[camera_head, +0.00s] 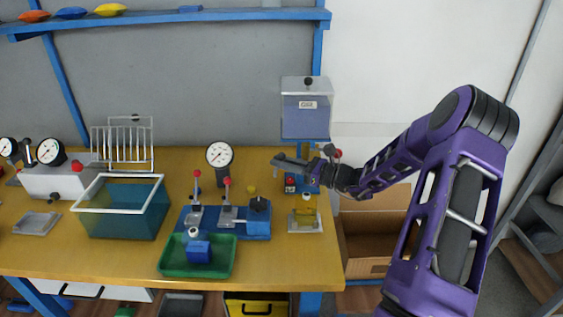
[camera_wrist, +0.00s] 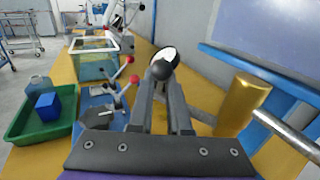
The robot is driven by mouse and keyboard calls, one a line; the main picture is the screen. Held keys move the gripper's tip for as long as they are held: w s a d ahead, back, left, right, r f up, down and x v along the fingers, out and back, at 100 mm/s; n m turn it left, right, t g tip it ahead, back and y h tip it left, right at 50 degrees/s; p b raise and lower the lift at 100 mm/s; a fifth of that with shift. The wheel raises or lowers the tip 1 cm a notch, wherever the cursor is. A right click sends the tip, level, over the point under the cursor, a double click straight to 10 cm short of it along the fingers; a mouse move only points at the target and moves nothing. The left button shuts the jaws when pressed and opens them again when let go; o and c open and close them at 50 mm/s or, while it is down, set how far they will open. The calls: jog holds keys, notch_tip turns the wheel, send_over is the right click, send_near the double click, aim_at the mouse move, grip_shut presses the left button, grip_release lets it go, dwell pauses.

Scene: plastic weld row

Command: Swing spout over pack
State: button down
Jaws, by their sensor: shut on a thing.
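The dispenser (camera_head: 306,118) has a clear hopper on a blue stand at the back right of the bench. My gripper (camera_head: 283,161) reaches in from the right under the hopper, above the pack's level. In the wrist view its fingers (camera_wrist: 161,92) are close together on a dark ball-ended piece (camera_wrist: 160,71), seemingly the spout's handle. A brass cylinder (camera_wrist: 243,105) and a steel rod (camera_wrist: 287,130) stand right of the fingers. The spout's outlet is not clear behind my gripper.
A pressure gauge (camera_head: 219,155) stands left of my gripper. A blue fixture (camera_head: 227,224) with red-knobbed levers is in front of it. A green tray (camera_head: 222,268) holds a blue pack (camera_head: 200,251). A teal bin (camera_head: 121,212) is further left. A cardboard box (camera_head: 372,237) stands right of the bench.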

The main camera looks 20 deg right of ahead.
jog(key=c, duration=0.8)
grip_release()
jog(key=shift+r, duration=0.55)
jog(key=shift+o, duration=0.2)
jog(key=shift+f, duration=0.2)
jog(key=v, duration=1.7)
jog(key=shift+d, duration=0.2)
jog(key=shift+s+f, duration=0.1)
jog(key=shift+f, duration=0.05)
